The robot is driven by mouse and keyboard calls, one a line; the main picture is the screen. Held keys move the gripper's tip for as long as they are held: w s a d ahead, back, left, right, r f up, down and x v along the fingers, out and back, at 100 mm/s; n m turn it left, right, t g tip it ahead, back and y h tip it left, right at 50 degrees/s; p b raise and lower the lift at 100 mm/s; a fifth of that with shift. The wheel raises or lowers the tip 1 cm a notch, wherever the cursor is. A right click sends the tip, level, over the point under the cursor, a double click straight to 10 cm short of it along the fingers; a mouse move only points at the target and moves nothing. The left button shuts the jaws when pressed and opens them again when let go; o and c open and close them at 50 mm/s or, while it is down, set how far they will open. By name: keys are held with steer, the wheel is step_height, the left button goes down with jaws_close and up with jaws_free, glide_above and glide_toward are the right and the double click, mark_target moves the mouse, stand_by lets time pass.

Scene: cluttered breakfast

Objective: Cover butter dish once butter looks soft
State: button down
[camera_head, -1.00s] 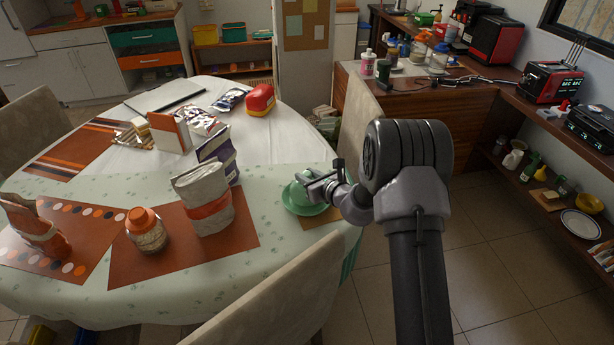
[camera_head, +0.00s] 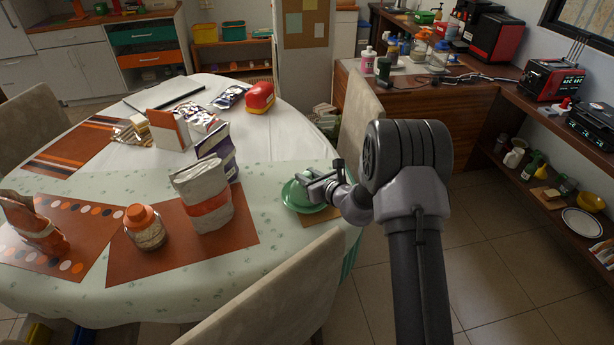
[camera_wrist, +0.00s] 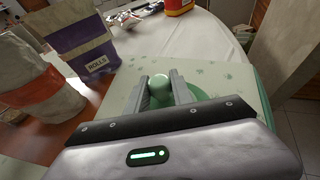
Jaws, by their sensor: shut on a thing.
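The green butter dish (camera_head: 289,196) sits on the table's near right edge, with a round green rim showing. My gripper (camera_head: 312,182) is over it, its fingers pointing left. In the wrist view my gripper (camera_wrist: 161,88) is shut on the pale green round knob (camera_wrist: 160,81) of the lid. The rest of the lid is mostly hidden behind the fingers and gripper body. I cannot tell whether the lid touches the dish. The butter is not visible.
A grey bag with an orange band (camera_head: 203,197), a purple bag (camera_head: 218,148) and an orange-capped jar (camera_head: 145,228) stand left of the dish. A beige chair (camera_head: 270,295) is in front, another (camera_head: 358,130) behind. Open tablecloth lies just left of the dish.

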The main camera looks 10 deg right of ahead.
steer(key=shift+f+b, duration=0.4)
steer(key=shift+f, duration=0.15)
steer(key=c, duration=1)
jaws_free()
steer(key=shift+c, duration=0.2)
steer(key=o, duration=0.6)
steer(key=shift+c, duration=0.2)
steer(key=p+v, duration=0.1)
steer(key=v, duration=1.3)
steer(key=shift+p, duration=0.35)
